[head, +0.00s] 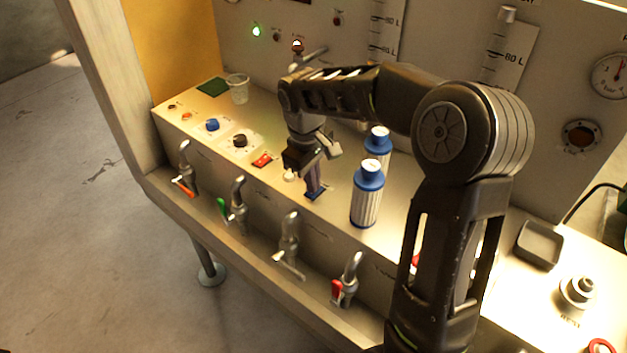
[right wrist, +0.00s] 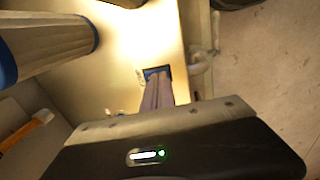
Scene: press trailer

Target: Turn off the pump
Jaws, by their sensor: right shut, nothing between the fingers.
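My right gripper (head: 314,184) is shut and empty, pointing down at the counter panel. Its fingertips are at a small blue switch (head: 318,195), covering most of it; whether they touch it I cannot tell. In the right wrist view the closed fingers (right wrist: 157,90) reach the blue switch (right wrist: 156,71), and only its edge shows. The labels are too small to read, so I cannot tell which switch is the pump's. My left gripper is not in view.
Two blue-capped white cartridges (head: 367,195) (head: 378,142) stand right of the gripper. Several taps (head: 290,240) line the front face. A black knob (head: 240,140), blue knob (head: 212,125) and clear cup (head: 238,88) are left. A green lamp (head: 256,30) glows on the back wall.

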